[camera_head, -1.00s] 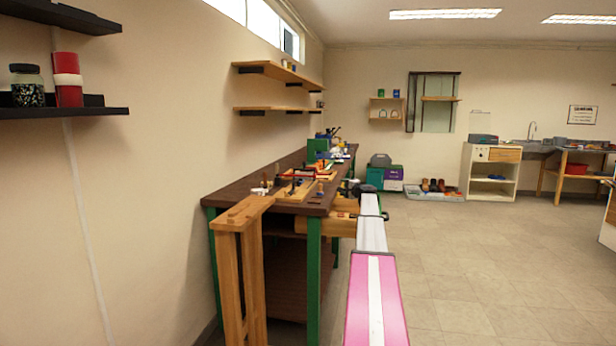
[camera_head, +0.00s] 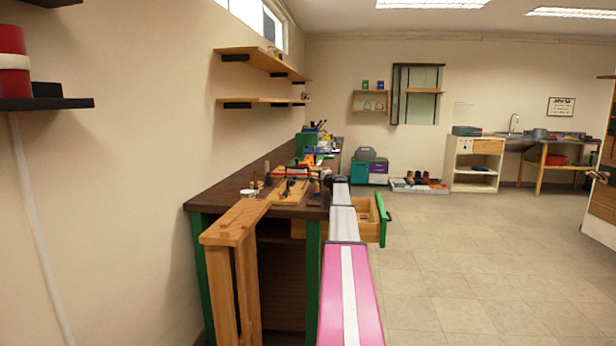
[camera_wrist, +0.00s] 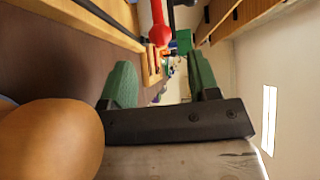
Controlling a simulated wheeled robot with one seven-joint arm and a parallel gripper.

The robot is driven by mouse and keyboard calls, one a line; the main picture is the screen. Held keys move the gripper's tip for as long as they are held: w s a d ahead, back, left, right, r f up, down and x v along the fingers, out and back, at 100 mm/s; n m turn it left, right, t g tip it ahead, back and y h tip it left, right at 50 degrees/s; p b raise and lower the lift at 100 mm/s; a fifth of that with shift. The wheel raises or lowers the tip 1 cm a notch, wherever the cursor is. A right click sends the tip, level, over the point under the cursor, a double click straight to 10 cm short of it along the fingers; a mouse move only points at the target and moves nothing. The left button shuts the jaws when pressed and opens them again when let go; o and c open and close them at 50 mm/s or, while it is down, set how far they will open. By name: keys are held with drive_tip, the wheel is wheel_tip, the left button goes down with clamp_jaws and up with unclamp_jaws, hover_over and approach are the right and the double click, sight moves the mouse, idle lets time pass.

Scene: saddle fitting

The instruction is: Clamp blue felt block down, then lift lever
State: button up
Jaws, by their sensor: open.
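My gripper (camera_wrist: 162,78) shows in the wrist view with its two green fingers apart and nothing between them. In the head view my arm reaches over the right side of the workbench, and the gripper is too small or hidden to make out. A wooden board (camera_head: 292,193) with a red bar-like part (camera_head: 290,171) lies on the bench. A red rounded handle (camera_wrist: 157,28) shows beyond the fingertips in the wrist view, apart from them. I cannot make out the blue felt block or tell which part is the lever.
The brown workbench (camera_head: 230,190) runs along the left wall. A wooden trestle (camera_head: 232,235) stands at its near end. An open drawer with a green front (camera_head: 382,219) juts out right of my arm. A large rounded orange-brown thing (camera_wrist: 50,140) fills the wrist view's lower left. Floor at right is clear.

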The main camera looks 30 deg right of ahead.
sight(310, 175)
drive_tip(key=w, duration=0.2)
drive_tip(key=w+a, duration=0.1)
drive_tip(key=w, duration=0.4)
drive_tip(key=shift+w+a, duration=0.25)
clamp_jaws()
drive_tip(key=shift+r, duration=0.65)
drive_tip(key=w+a+r+n+g+h, duration=0.1)
drive_tip(key=a+r+n+g, duration=0.1)
drive_tip(key=r, duration=0.4)
drive_tip(key=w+a+r+n+g+h, duration=0.1)
drive_tip(key=w+a+r+n+g, duration=0.1)
drive_tip(key=r, duration=0.4)
drive_tip(key=w+a+r+n+g+h, duration=0.3)
drive_tip(key=w+a+r, duration=0.4)
drive_tip(key=a, duration=0.4)
drive_tip(key=shift+w+a+r+g+h, duration=0.25)
drive_tip(key=shift+a+r+g+h, duration=0.05)
drive_tip(key=shift+r+g+h, duration=0.35)
drive_tip(key=shift+a, duration=0.1)
